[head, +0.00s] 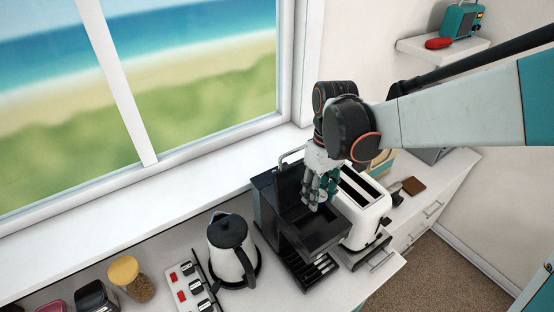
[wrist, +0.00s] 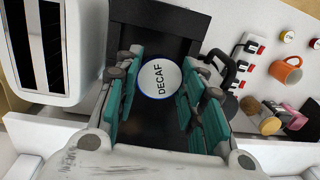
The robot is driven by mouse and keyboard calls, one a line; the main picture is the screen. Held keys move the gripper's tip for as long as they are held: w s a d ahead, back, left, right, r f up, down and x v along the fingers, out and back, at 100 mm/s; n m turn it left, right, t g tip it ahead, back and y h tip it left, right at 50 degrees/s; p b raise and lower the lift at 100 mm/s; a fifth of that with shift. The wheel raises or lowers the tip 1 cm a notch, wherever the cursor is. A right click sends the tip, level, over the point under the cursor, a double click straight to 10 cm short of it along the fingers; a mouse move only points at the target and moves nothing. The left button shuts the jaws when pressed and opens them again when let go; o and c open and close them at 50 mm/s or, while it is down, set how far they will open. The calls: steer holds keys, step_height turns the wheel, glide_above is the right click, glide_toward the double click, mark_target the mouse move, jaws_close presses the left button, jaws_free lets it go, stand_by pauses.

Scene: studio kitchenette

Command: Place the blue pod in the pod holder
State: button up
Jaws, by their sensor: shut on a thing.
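The blue pod (wrist: 159,78) shows in the wrist view as a white disc with a blue rim and the word DECAF. My gripper (wrist: 160,82) is shut on it, with teal finger pads on both sides. In the head view my gripper (head: 320,192) points down over the black coffee machine (head: 266,207). The machine's dark top recess lies beneath and around the pod in the wrist view (wrist: 150,17). I cannot make out the pod holder clearly; the gripper and pod cover part of the recess. The gap between pod and machine cannot be told.
A white toaster (head: 366,213) stands close on the right of the machine. A kettle (head: 232,250) and a power strip (head: 190,286) with red switches are on its left. A jar with a yellow lid (head: 131,277) is further left. The window sill runs behind.

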mark_target(314, 226)
step_height(314, 226, down, 10)
steer(key=shift+f, duration=0.1)
steer(key=shift+s+d, duration=0.1)
stand_by(0.3)
steer(key=shift+b, duration=0.3)
steer(key=o, duration=0.4)
steer(key=shift+f, duration=0.15)
steer(key=shift+c, duration=0.2)
steer(key=o, duration=0.4)
